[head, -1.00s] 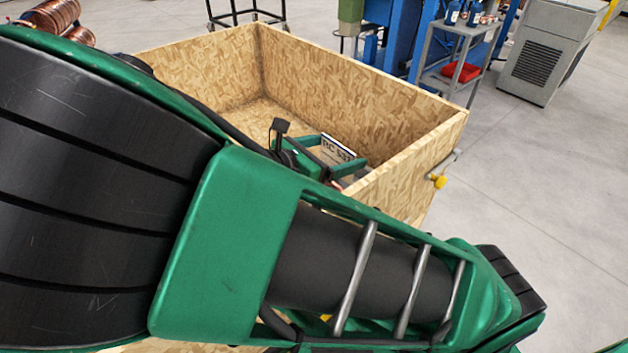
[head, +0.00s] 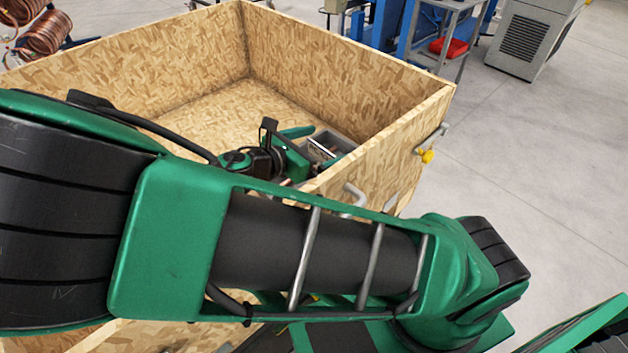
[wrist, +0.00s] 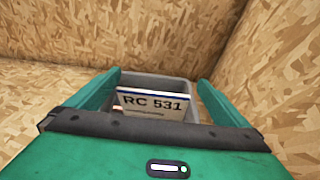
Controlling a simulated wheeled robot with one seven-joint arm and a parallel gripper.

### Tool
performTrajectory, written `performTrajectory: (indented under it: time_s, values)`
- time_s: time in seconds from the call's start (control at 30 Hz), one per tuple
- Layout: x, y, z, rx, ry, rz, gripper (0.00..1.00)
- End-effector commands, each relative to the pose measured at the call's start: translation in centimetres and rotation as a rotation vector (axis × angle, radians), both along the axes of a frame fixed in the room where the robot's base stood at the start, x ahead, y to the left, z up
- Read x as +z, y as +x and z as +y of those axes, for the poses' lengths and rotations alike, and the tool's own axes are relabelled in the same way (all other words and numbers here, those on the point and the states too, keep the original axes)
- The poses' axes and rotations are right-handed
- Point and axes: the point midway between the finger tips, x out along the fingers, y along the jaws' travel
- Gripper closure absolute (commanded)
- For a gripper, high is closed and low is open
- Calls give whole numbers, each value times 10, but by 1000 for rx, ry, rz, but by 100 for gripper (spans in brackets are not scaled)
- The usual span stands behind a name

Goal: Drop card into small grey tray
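The card (wrist: 152,103) is white with a dark blue top edge and reads "RC 531". In the wrist view it stands tilted inside the small grey tray (wrist: 178,85), with its lower edge hidden behind my gripper body. My gripper (wrist: 160,78) is open, one green finger on each side of the card, with a clear gap on the right. In the head view, my gripper (head: 322,146) is low in the wooden crate, over the tray (head: 343,140). The card (head: 320,149) shows there only as a small pale strip.
Tall chipboard walls of the crate (head: 330,75) surround the tray. The crate floor (head: 215,115) left of the tray is bare. My arm crosses the near wall and hides part of it.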

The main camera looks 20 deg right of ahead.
Motion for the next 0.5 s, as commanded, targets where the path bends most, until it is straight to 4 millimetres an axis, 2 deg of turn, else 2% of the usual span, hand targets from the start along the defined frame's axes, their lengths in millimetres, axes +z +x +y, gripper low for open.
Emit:
performTrajectory:
  time_s: [0.27,0.5]
  values:
    - [3,-3,9,2,0,-1,0]
    - [14,-18,46,4,2,0,0]
